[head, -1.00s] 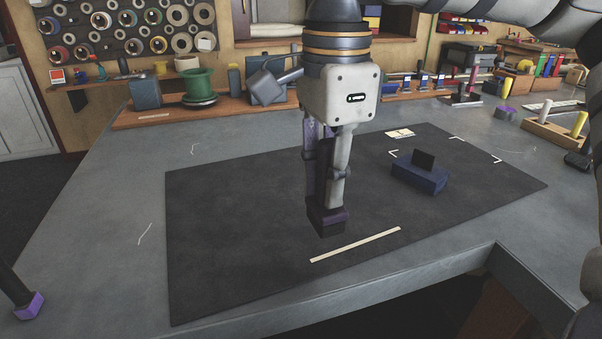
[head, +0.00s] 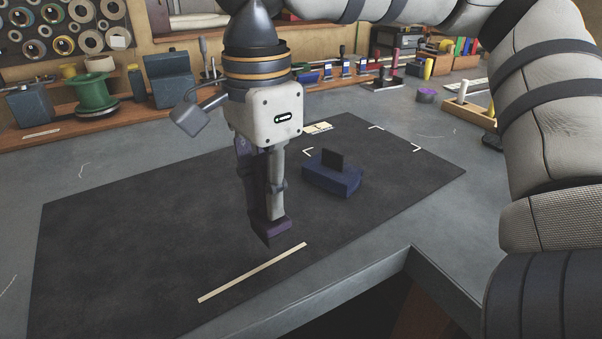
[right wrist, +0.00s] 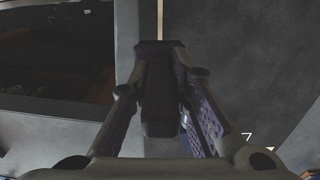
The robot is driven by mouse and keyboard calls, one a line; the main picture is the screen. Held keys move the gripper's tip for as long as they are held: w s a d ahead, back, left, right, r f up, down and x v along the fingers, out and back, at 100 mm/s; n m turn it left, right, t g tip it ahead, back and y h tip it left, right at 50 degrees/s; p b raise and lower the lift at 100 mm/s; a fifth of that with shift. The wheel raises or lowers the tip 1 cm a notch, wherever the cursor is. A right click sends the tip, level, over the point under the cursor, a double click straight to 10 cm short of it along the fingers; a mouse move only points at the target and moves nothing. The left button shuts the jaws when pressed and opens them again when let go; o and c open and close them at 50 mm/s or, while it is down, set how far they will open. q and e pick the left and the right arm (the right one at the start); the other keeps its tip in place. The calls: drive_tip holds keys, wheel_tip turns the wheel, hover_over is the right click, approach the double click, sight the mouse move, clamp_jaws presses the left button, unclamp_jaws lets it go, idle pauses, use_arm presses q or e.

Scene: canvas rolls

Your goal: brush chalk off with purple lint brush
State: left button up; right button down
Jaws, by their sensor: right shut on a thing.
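My right gripper (head: 264,218) points down over the dark canvas (head: 120,235). It is shut on a dark purple block-like thing, which looks like the purple lint brush (head: 270,233); in the right wrist view the brush (right wrist: 160,95) shows dark between the fingers. Its lower end is just behind the pale chalk strip (head: 250,273), near the strip's right end. I cannot tell whether it touches the canvas. The strip also shows in the right wrist view (right wrist: 160,20), running beyond the brush. My left gripper is not in view.
A dark blue block with an upright black plate (head: 332,180) sits on the canvas, right of the gripper. Pale corner marks and a small light card (head: 317,128) lie behind it. A green spool (head: 95,95) and tools line the back. The canvas's left part is clear.

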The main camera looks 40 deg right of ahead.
approach(237, 281)
drive_tip(key=a+r, duration=0.3)
drive_tip(key=a, duration=0.3)
drive_tip(key=f, duration=0.3)
drive_tip(key=shift+w+f, duration=0.35)
drive_tip(key=shift+f, duration=0.05)
drive_tip(key=shift+a+f, duration=0.1)
drive_tip(key=shift+f, duration=0.35)
drive_tip(key=shift+f, duration=0.6)
drive_tip(key=shift+s+d, duration=0.2)
drive_tip(key=shift+d, duration=1.35)
drive_tip(key=shift+d, duration=0.1)
drive_tip(key=shift+s+d, duration=0.15)
drive_tip(key=shift+d, duration=1.25)
